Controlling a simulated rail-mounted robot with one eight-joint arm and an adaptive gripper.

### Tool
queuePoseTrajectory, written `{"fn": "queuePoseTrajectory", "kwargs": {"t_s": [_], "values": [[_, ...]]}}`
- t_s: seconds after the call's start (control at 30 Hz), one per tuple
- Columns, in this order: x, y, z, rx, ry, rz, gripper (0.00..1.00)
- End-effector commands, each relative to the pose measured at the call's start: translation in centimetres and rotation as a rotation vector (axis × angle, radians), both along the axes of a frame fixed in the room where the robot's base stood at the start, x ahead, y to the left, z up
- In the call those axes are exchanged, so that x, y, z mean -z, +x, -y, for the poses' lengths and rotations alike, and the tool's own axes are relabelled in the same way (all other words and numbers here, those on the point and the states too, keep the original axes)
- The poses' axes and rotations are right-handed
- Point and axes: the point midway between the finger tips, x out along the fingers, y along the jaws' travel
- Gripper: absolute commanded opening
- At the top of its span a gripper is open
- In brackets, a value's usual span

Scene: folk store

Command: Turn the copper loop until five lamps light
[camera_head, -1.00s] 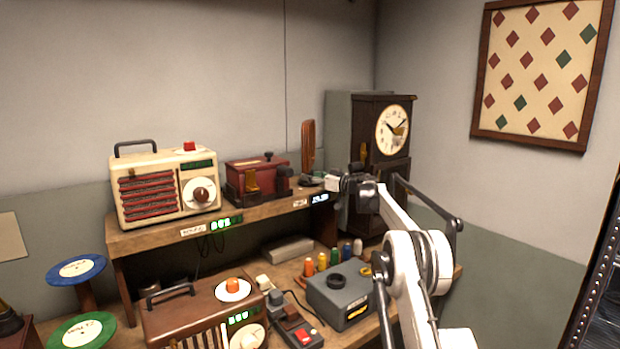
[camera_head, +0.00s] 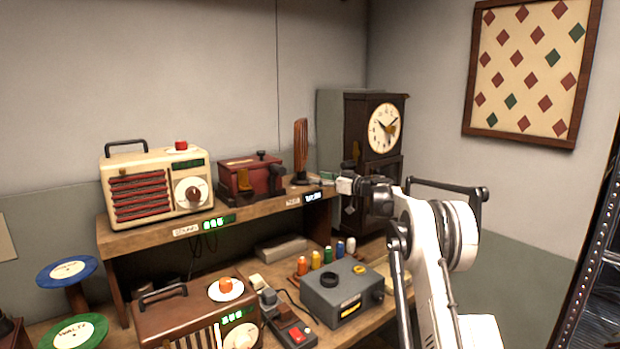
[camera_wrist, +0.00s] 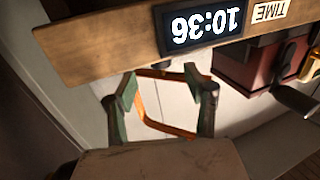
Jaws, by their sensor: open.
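The copper loop (camera_head: 301,148) stands upright on the upper shelf, seen nearly edge-on in the head view. In the wrist view a copper-coloured angular loop (camera_wrist: 153,118) shows between my two fingers; I cannot tell whether either finger touches it. My gripper (camera_head: 334,181) is open at the shelf's right end, just right of the loop, and its fingers also show in the wrist view (camera_wrist: 163,97). I cannot make out five separate lamps; a small green-lit display (camera_head: 213,222) glows on the shelf edge.
A red box (camera_head: 250,175) and a cream radio (camera_head: 155,188) stand left of the loop. A dark clock (camera_head: 375,135) stands behind my gripper. A grey box (camera_head: 342,291) and several spools sit below. Open air lies above the shelf.

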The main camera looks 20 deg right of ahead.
Motion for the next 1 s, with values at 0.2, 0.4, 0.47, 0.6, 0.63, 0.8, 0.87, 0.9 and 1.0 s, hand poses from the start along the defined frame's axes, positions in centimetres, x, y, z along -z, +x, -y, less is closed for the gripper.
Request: {"fn": "queuePoseTrajectory", "kwargs": {"t_s": [0.2, 0.4, 0.47, 0.6, 0.63, 0.8, 0.87, 0.9, 1.0], "values": [[0.0, -2.6, 1.8, 0.000, 0.000, 0.000, 0.49], [0.0, -3.5, 2.4, 0.001, 0.000, 0.000, 0.49], [0.0, -3.5, 2.5, 0.000, 0.000, 0.000, 0.49], [0.0, -3.5, 2.4, 0.000, 0.000, 0.000, 0.49], [0.0, -3.5, 2.4, 0.000, 0.000, 0.000, 0.49], [-0.4, -3.4, 2.2, 0.017, -0.035, 0.023, 0.27], [-0.7, -3.4, 1.9, 0.040, -0.083, 0.055, 0.19], [-1.1, -3.4, 1.7, 0.063, -0.129, 0.084, 0.14], [-2.1, -3.7, 1.2, 0.138, -0.287, 0.172, 0.01]]}}
